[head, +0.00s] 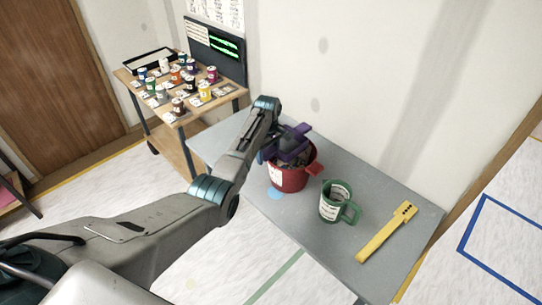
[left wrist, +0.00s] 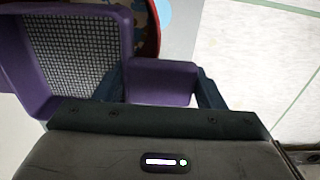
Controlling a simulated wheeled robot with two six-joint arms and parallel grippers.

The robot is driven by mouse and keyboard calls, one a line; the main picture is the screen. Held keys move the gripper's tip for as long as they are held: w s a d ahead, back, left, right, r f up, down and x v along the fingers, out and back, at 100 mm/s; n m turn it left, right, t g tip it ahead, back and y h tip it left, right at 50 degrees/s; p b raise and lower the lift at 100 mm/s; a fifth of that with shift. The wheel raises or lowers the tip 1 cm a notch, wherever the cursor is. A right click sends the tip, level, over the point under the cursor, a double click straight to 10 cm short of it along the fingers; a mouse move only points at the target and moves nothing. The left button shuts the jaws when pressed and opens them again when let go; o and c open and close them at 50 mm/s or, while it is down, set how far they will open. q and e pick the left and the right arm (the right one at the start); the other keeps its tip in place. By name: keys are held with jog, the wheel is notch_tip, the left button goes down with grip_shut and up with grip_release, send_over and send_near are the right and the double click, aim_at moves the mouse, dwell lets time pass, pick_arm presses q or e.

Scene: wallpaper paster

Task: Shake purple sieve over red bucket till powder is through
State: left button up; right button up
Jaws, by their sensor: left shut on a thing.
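The purple sieve (head: 297,137) is held by my left gripper (head: 283,141) over the red bucket (head: 290,178), which stands on the grey table. In the left wrist view the sieve's purple frame and grey mesh (left wrist: 75,48) show at the left. Its purple handle (left wrist: 162,80) sits between the two dark fingers of my left gripper (left wrist: 160,88). I see no powder on the visible mesh. Part of the red bucket (left wrist: 146,30) shows beyond the sieve. The bucket's inside is mostly hidden in the head view. My right gripper is not in view.
A wooden cart (head: 172,145) with several small paint cans stands behind left. The wall is close behind the table.

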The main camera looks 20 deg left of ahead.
pick_arm(q)
jog(key=shift+s+d+p, duration=0.65)
jog(key=shift+s+d, duration=0.2)
jog(key=shift+d, duration=1)
jog(key=shift+w+a+b, duration=0.25)
jog(key=shift+w+a, duration=0.05)
jog(key=shift+a, duration=0.3)
jog(key=shift+w+a+b, duration=0.2)
jog(key=shift+w+a, duration=0.1)
jog(key=shift+a, duration=0.35)
jog(key=shift+w+a+b, duration=0.25)
jog(key=shift+w+a, duration=0.05)
jog(key=shift+a, duration=0.3)
jog(key=shift+s+d+r+p, duration=0.1)
jog(key=shift+s+d+p, duration=0.15)
jog(key=shift+d+p, duration=0.2)
jog(key=shift+s+d+r+p, duration=0.1)
jog(key=shift+s+d+p, duration=0.1)
jog(key=shift+d+p, duration=0.25)
jog(key=shift+w+a+f+b, duration=0.1)
jog(key=shift+w+a+b, duration=0.15)
jog(key=shift+a+b, duration=0.25)
jog(key=shift+w+a+f+b, duration=0.1)
jog(key=shift+w+a+b, duration=0.1)
jog(key=shift+a+b, duration=0.25)
jog(key=shift+s+d+r+p, duration=0.15)
jog(key=shift+s+d+p, duration=0.2)
jog(key=shift+d+p, duration=0.3)
jog(key=shift+s+d, duration=0.15)
jog(key=shift+d, duration=0.2)
